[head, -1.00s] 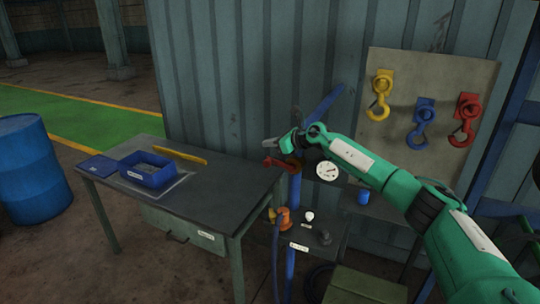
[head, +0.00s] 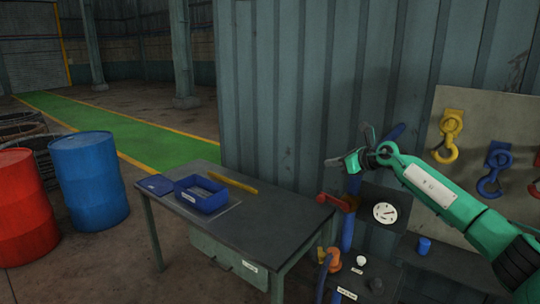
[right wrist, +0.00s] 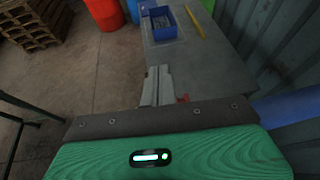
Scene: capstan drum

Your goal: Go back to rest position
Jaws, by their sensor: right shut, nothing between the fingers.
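My right arm comes in from the right in the head view. Its gripper (head: 338,160) is shut and empty, held in the air in front of the corrugated wall, above the right end of the dark table (head: 290,228). In the right wrist view the shut fingers (right wrist: 157,72) point toward the table, with the blue bin (right wrist: 160,22) beyond them. My left gripper is not in view.
A blue bin (head: 203,204) and a yellow bar (head: 233,183) lie on the table. A dial gauge (head: 385,213) and a red lever (head: 338,202) stand below my right gripper. Hooks hang on a board (head: 470,120) at right. Blue (head: 90,180) and red (head: 22,215) drums stand left.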

